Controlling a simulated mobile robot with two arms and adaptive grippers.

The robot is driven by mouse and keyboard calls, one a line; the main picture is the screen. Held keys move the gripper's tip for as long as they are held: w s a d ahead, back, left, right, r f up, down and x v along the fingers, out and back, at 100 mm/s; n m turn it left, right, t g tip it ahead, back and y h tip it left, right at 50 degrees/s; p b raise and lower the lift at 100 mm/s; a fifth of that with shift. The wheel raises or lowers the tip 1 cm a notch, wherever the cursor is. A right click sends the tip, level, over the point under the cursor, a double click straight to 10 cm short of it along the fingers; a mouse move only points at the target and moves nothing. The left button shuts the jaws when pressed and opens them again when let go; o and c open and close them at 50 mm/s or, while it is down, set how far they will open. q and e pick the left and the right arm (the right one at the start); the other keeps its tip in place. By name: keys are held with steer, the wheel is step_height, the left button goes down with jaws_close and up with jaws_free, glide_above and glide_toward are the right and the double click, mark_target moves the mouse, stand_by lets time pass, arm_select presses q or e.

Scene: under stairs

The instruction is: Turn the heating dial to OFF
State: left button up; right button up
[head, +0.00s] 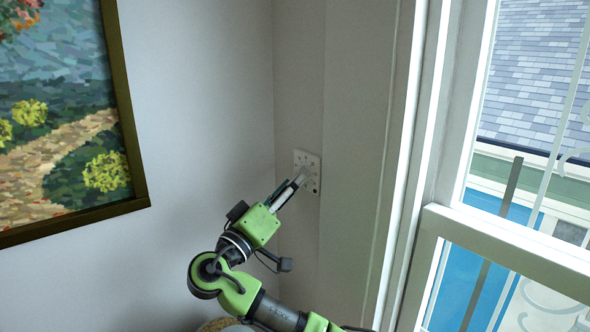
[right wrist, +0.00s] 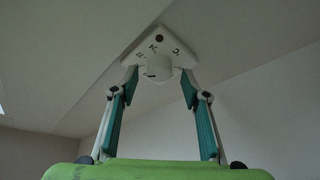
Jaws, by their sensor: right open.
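The heating dial's white plate (head: 313,163) is fixed on the narrow wall strip between the corner and the window frame. In the right wrist view the plate (right wrist: 150,45) carries dark markings, too small to read, and a round white knob (right wrist: 158,67) with a dark mark on its rim. My right gripper (head: 301,176) is at the plate, its fingers pointing at it. In the right wrist view the gripper (right wrist: 160,78) is open, with one finger on each side of the knob; I cannot tell whether they touch it. My left gripper is not in view.
A framed painting (head: 65,110) hangs on the left wall. A window (head: 500,215) with a white frame (head: 412,170) stands to the right of the dial. The wall around the plate is bare.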

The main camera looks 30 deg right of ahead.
steer(key=shift+x, duration=0.75)
steer(key=c, duration=1.1)
